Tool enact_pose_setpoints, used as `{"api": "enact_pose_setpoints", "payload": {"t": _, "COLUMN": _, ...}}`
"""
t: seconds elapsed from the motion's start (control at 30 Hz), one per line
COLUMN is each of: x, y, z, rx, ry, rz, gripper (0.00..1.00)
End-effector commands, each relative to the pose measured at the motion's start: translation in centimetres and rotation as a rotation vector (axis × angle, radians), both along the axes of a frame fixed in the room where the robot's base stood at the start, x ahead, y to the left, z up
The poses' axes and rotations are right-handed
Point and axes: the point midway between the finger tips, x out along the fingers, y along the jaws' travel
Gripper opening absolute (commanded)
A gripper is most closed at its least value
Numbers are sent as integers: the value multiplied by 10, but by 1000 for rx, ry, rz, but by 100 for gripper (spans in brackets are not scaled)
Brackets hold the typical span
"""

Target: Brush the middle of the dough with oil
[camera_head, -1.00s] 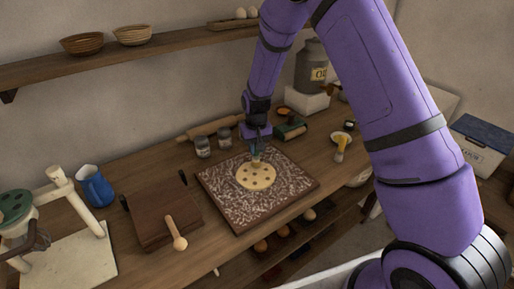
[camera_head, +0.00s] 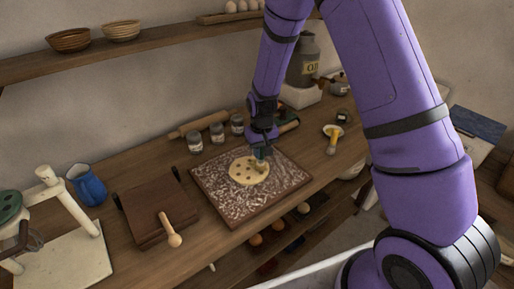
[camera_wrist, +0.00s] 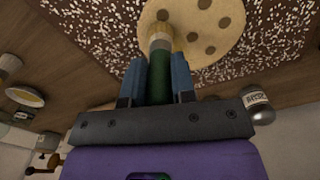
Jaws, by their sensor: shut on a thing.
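The dough (camera_head: 243,176) is a flat pale round with several dark spots, lying on a flour-dusted dark board (camera_head: 240,206). My gripper (camera_head: 262,153) is above its far right part. In the wrist view, my gripper (camera_wrist: 157,75) is shut on a green-handled brush (camera_wrist: 160,42) with a brass-coloured collar. The brush's pale end is over the edge area of the dough (camera_wrist: 225,38); whether it touches cannot be told. A white dish (camera_head: 341,132) with something yellow stands right of the board. A grey can marked OIL (camera_head: 308,70) stands at the back.
A shelf (camera_head: 60,68) with bowls runs above.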

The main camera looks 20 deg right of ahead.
Motion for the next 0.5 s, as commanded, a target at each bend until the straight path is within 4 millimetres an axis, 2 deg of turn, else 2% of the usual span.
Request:
{"api": "enact_pose_setpoints", "payload": {"t": 0.27, "x": -12, "y": -5, "z": 0, "rx": 0, "ry": 1, "rz": 0, "gripper": 1}}
{"api": "enact_pose_setpoints", "payload": {"t": 0.5, "x": -1, "y": 0, "z": 0, "rx": 0, "ry": -1, "rz": 1, "gripper": 1}}
